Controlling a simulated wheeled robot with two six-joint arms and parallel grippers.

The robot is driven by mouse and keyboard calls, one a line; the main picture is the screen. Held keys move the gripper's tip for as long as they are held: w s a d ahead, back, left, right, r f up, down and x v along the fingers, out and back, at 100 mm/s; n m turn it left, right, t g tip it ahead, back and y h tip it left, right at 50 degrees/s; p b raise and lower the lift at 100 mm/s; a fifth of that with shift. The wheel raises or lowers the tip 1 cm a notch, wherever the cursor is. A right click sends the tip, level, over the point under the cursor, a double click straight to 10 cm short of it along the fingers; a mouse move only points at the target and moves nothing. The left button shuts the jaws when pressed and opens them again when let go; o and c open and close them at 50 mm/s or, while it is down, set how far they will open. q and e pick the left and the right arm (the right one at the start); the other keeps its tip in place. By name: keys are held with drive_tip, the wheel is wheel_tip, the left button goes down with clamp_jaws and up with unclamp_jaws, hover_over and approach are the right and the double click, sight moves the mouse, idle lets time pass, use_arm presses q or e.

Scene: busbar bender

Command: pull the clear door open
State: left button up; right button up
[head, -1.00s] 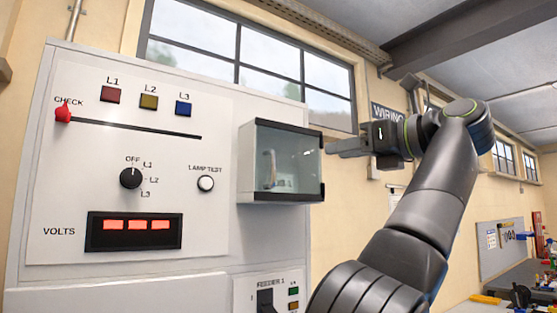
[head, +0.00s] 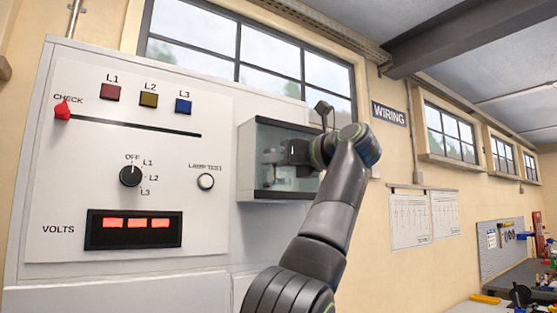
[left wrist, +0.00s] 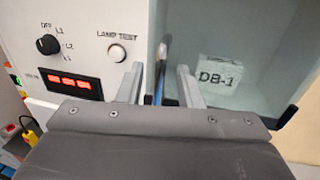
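The clear door (head: 277,133) is the dark-edged front of a white box on the grey cabinet and looks closed. A slim upright bar (left wrist: 160,78), apparently its handle, shows in the left wrist view beside the box's left edge. My left gripper (head: 272,168) is in front of the door in the head view, its fingers small and partly hard to make out. In the left wrist view the two fingers of my left gripper (left wrist: 160,90) are apart, one on each side of the bar, with gaps showing. My right gripper is not in view.
Left of the box, the cabinet panel has a lamp test button (head: 205,182), a rotary knob (head: 131,176), a red slider knob (head: 62,109) and a lit volts display (head: 133,231). A DB-1 label (left wrist: 218,75) shows behind the door.

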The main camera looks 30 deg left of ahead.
use_arm(q)
clamp_jaws()
idle(0.3)
idle(0.3)
